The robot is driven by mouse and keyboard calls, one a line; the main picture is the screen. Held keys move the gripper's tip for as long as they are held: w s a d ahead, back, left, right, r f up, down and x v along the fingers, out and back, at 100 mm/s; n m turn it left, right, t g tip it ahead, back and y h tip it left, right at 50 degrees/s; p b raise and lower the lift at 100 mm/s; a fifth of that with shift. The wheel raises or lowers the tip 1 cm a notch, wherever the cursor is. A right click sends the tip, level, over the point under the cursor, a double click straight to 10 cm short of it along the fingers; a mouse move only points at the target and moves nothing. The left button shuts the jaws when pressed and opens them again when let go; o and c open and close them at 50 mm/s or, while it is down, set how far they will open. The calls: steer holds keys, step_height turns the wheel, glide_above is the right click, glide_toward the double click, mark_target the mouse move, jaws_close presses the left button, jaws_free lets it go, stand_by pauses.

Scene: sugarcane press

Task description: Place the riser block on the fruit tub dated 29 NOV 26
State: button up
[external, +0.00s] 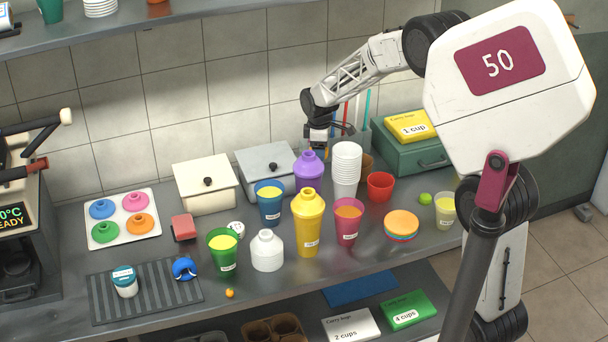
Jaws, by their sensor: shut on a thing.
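My gripper (319,142) is at the back of the counter, beside the top of the purple shaker (308,172). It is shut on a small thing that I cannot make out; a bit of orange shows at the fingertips. I cannot tell whether this is the riser block. A small white tub with a teal lid (124,282) and a label stands on the ribbed mat at the front left. Labelled cups stand about the counter, among them a green one (223,254), a blue one (270,203) and a pink one (347,221). No date is legible.
A yellow shaker (308,228), a white bottle (267,252) and stacked white cups (346,165) crowd the middle. Two lidded boxes, one cream (206,188) and one grey (278,163), stand along the wall. A red block (184,226) lies left of centre.

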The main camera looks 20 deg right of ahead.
steer(key=r, duration=0.7)
steer(key=shift+s+a+r, duration=0.1)
steer(key=shift+a+r, duration=0.15)
steer(key=shift+a, duration=0.1)
steer(key=s+a, duration=0.1)
steer(key=a, duration=0.4)
steer(key=s+a+n, duration=0.1)
steer(key=s+a, duration=0.1)
steer(key=a, duration=0.3)
steer(key=s+a+n, duration=0.1)
steer(key=a, duration=0.4)
steer(key=shift+s, duration=0.15)
steer(key=s+a+n, duration=0.2)
steer(key=s+a, duration=0.7)
steer(key=a, duration=0.5)
steer(key=s+a+n, duration=0.3)
steer(key=s+a, duration=0.6)
steer(key=a, duration=0.4)
steer(key=s+a+n, duration=0.2)
steer(key=s+a, duration=0.9)
steer(key=s, duration=0.3)
steer(key=f, duration=0.5)
steer(key=shift+s, duration=0.25)
steer(key=shift+w+a, duration=0.1)
glide_above(127, 272)
steer(key=shift+w+f, duration=0.1)
steer(key=shift+f, duration=0.65)
